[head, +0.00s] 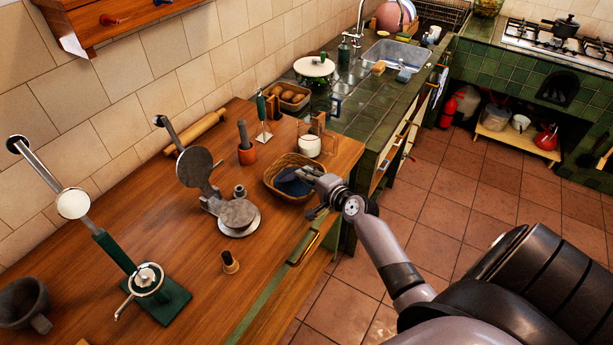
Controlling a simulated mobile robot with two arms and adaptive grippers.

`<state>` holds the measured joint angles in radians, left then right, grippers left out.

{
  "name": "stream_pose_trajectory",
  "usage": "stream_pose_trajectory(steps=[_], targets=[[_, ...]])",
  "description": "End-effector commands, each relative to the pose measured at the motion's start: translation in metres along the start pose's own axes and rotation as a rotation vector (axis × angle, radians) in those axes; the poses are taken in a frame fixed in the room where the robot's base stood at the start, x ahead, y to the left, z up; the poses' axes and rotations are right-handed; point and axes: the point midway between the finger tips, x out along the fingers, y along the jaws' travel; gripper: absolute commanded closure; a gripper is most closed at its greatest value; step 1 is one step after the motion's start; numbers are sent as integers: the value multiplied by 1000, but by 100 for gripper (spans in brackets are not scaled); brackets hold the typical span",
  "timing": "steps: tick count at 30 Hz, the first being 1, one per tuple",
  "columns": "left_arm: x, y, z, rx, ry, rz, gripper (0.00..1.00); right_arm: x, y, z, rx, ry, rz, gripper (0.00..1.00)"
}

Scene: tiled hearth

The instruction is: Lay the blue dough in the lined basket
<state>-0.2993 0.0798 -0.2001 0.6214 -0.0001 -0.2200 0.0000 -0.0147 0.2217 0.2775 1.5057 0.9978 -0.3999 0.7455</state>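A woven tan basket (271,175) sits on the wooden worktop near its right end. A dark blue patch (291,185) lies inside it; it looks like the blue dough, but it is small and partly covered, and I cannot tell it from a cloth lining. My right gripper (308,177) reaches in from the right, over the basket's right rim, with its fingertips at the blue patch. I cannot tell whether the fingers are open or shut on it. My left gripper is out of view.
A small wooden stamp (230,262) is in front. A green-based lever press (150,290) stands at left. The front worktop is mostly clear.

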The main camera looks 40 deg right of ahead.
Motion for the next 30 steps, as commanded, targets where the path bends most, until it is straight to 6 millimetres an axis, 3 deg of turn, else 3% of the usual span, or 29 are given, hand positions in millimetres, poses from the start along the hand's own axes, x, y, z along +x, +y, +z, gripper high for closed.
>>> stream_pose_trajectory(steps=[8, 19, 23, 30], targets=[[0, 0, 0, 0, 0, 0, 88, 0, 0, 0, 0, 0, 0, 72], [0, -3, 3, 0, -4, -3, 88, -5, 1, 0, 0, 0, 0, 72], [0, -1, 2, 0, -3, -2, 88, -23, 2, 0, 0, -1, 2, 72], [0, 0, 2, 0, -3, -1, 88, -75, 2, 0, -1, 0, 2, 72]])
